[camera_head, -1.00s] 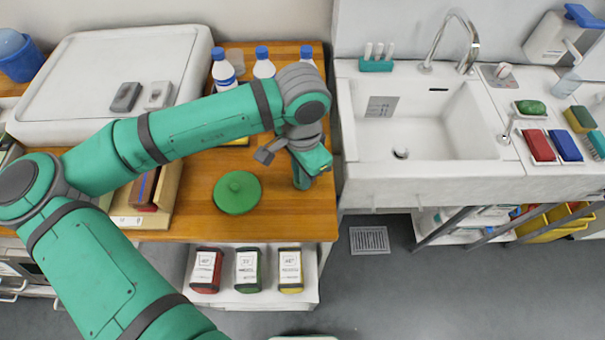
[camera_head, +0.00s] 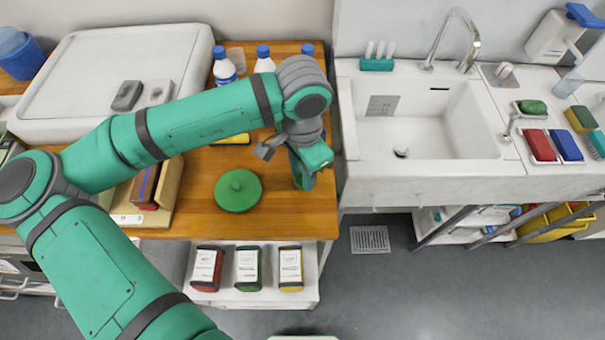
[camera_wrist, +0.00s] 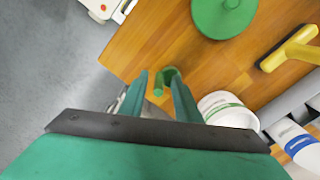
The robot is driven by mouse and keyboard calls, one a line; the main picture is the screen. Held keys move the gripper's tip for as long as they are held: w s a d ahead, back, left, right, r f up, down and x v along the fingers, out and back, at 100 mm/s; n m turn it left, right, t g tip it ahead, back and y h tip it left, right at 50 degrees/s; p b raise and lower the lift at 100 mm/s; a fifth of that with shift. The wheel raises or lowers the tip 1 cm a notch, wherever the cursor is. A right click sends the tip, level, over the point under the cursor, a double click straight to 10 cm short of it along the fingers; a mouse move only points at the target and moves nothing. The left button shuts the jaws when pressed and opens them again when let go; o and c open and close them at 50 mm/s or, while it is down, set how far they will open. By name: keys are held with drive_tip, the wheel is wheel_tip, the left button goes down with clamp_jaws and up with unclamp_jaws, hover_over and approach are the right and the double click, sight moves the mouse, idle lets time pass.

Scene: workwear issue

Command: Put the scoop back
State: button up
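A small green thing (camera_wrist: 167,76), which looks like the scoop, shows in the wrist view between the fingertips of my gripper (camera_wrist: 160,78). The fingers stand apart with a visible gap on the left of it; whether the right finger touches it I cannot tell. In the head view my gripper (camera_head: 304,182) points down over the right end of the wooden counter (camera_head: 270,215), and the scoop cannot be made out there. A white tub (camera_wrist: 228,108) with a green band stands close to the right finger in the wrist view. A round green lid (camera_head: 238,191) lies to the gripper's left.
Blue-capped bottles (camera_head: 224,68) stand at the back of the counter. A yellow-headed tool (camera_wrist: 292,48) lies beyond the lid. A wooden holder (camera_head: 150,195) is at left, the sink (camera_head: 425,125) at right. Coloured packs (camera_head: 248,268) sit on the shelf below.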

wheel_tip(320, 180, up, 11)
idle(0.3)
idle(0.5)
